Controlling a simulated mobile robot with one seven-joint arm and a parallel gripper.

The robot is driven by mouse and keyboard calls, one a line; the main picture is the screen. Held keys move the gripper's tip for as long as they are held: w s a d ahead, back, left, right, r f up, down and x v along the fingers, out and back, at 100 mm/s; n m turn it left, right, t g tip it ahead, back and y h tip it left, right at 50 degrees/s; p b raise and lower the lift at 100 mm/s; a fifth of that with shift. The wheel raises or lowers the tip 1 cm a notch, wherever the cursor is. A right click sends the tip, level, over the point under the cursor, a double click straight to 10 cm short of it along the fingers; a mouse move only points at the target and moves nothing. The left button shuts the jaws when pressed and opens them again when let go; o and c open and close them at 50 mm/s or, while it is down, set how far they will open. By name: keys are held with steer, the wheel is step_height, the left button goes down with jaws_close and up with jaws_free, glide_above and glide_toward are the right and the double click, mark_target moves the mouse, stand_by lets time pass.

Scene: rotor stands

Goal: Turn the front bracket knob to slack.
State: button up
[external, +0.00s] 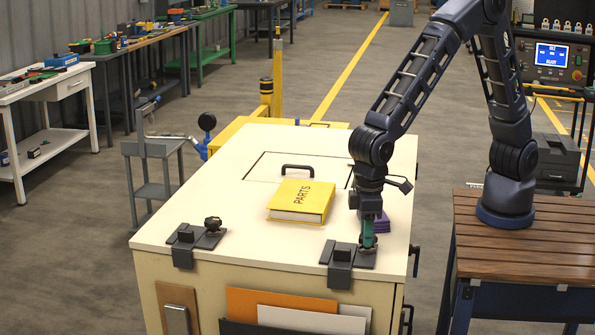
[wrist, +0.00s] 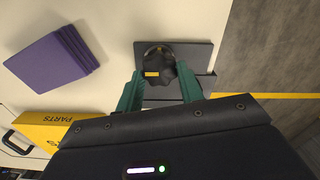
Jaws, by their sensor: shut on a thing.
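A dark bracket (external: 341,254) is clamped at the near right edge of the cream bench top. Its black lobed knob (wrist: 158,68) shows in the wrist view on the bracket's dark plate (wrist: 200,54), with a small yellow mark on it. My gripper (external: 368,246) points down over this bracket. Its green fingers (wrist: 160,88) stand on both sides of the knob and are shut on it. In the external view the fingers hide the knob. A second bracket (external: 186,240) with a black knob (external: 212,224) sits at the near left edge.
A yellow PARTS book (external: 300,201) lies mid-top, near a black handle (external: 298,168). Orange and white panels (external: 282,306) stand against the bench front. The top between the two brackets is clear.

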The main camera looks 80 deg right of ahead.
steer(key=n, duration=0.4)
steer(key=shift+n, duration=0.3)
steer(key=n, duration=0.4)
steer(key=shift+s+a+n, duration=0.1)
steer(key=shift+n, duration=0.2)
steer(key=n, duration=0.7)
steer(key=shift+s+n, duration=0.1)
steer(key=shift+n, duration=0.2)
steer(key=o, duration=1)
step_height(320, 180, up, 11)
